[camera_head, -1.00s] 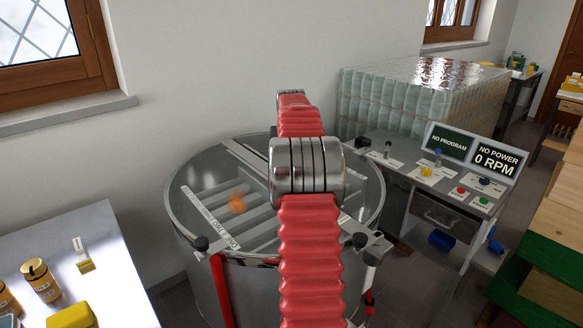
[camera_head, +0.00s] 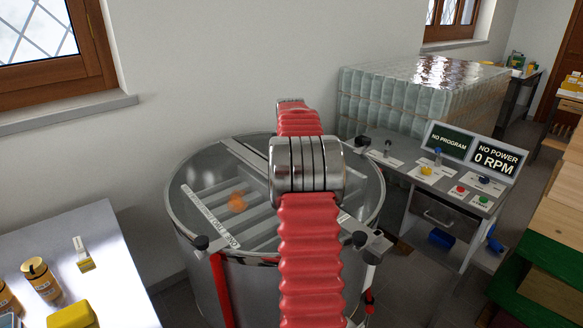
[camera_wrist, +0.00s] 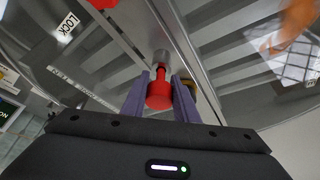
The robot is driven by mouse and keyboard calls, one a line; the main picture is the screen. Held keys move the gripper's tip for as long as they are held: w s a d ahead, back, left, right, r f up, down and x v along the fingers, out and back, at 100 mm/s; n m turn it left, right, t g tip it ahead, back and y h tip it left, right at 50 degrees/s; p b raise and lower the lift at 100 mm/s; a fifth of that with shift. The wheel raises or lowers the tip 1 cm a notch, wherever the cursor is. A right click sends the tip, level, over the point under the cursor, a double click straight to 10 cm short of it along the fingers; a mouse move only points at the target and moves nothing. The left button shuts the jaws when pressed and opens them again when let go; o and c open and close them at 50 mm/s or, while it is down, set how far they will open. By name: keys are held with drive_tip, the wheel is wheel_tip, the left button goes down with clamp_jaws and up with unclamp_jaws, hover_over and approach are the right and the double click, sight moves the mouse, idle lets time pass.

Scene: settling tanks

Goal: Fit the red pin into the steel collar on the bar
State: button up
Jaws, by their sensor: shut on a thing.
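In the wrist view my gripper (camera_wrist: 162,84) is shut on the red pin (camera_wrist: 159,97), whose wide red end sits between the two purple-grey fingers. A narrower part of the pin points away from me toward the steel collar (camera_wrist: 162,57), a short grey cylinder right beyond it. The pin looks in line with the collar and meets it in the picture; I cannot tell how deep it sits. A metal bar (camera_wrist: 122,33) runs diagonally near the collar. In the head view my red-sleeved arm hides the gripper, pin and collar.
The round steel tank (camera_head: 196,262) stands below my arm, with clamps on its rim. A white table (camera_head: 113,262) with yellow-lidded jars is at left. A control desk (camera_head: 417,178) reads NO POWER, 0 RPM. Wrapped jars (camera_head: 400,105) stand behind, wooden boxes (camera_head: 550,228) at right.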

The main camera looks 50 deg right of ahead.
drive_tip(key=o, duration=1)
drive_tip(key=shift+s+f, duration=0.1)
drive_tip(key=shift+f, duration=0.5)
drive_tip(key=shift+o, duration=0.8)
drive_tip(key=shift+s, duration=0.2)
drive_tip(key=shift+d+r, duration=0.1)
drive_tip(key=shift+r, duration=0.25)
drive_tip(key=w+v, duration=0.1)
drive_tip(key=v, duration=1.2)
